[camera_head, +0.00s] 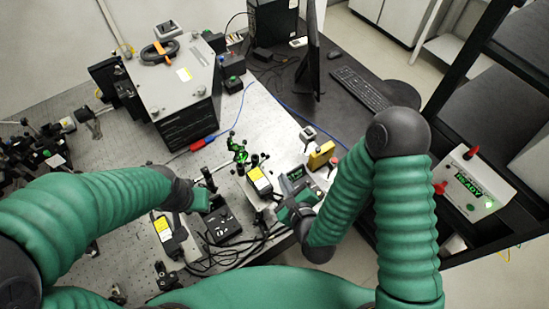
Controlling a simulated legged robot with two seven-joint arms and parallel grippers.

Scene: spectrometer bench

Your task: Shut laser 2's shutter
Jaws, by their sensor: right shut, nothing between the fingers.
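Two small laser-like boxes with yellow and white labels stand on the optical bench (120,172). One labelled box (259,181) is near the bench's right edge, the other (163,229) is nearer me; I cannot read which is laser 2, and no shutter can be made out. My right gripper (287,213) is shut and empty, beside a grey unit with a small green display (297,174); I cannot tell whether they touch. My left gripper (203,200) is above the bench, behind a black box with white markings (223,226); its fingers are too unclear to judge.
A large grey instrument (178,85) stands at the back of the bench. A yellow block (321,155) is near the bench's right edge. A monitor (312,50) and keyboard (360,89) are on the black desk. A box reading READY (472,184) is at right. Cables lie near my grippers.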

